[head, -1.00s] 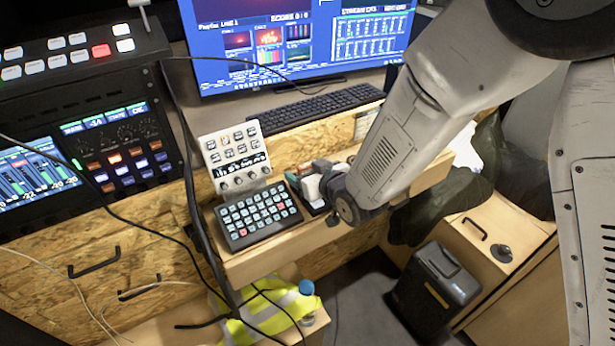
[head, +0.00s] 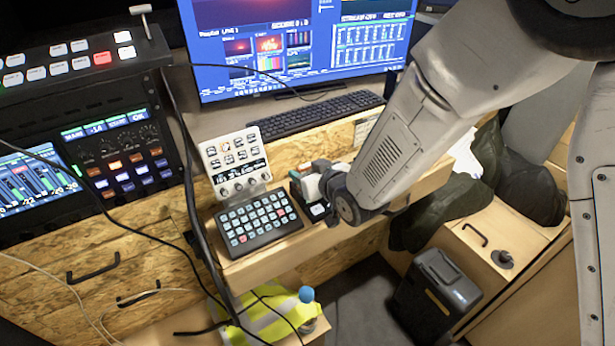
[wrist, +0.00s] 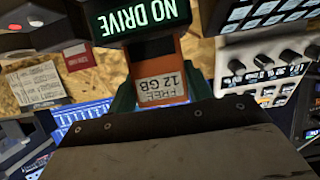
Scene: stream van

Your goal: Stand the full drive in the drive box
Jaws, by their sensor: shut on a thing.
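An orange drive (wrist: 158,62) with a white label reading "FREE 12 GB", upside down, is between my gripper's teal fingers (wrist: 160,92) in the wrist view. My gripper is shut on it. The drive's far end meets or passes behind a black unit with a lit "NO DRIVE" display (wrist: 140,17); I cannot tell if it is inserted. In the head view my gripper (head: 318,185) is low over the wooden ledge, right of the button pad, and mostly hidden by my arm. I cannot identify the drive box for certain or see a drive marked full.
A button pad (head: 257,223) and a white knob panel (head: 236,162) stand close left of my gripper. A keyboard (head: 320,113) and monitor (head: 300,45) are behind. Black cables (head: 188,170) hang at the left. A black bin (head: 437,293) stands on the floor below right.

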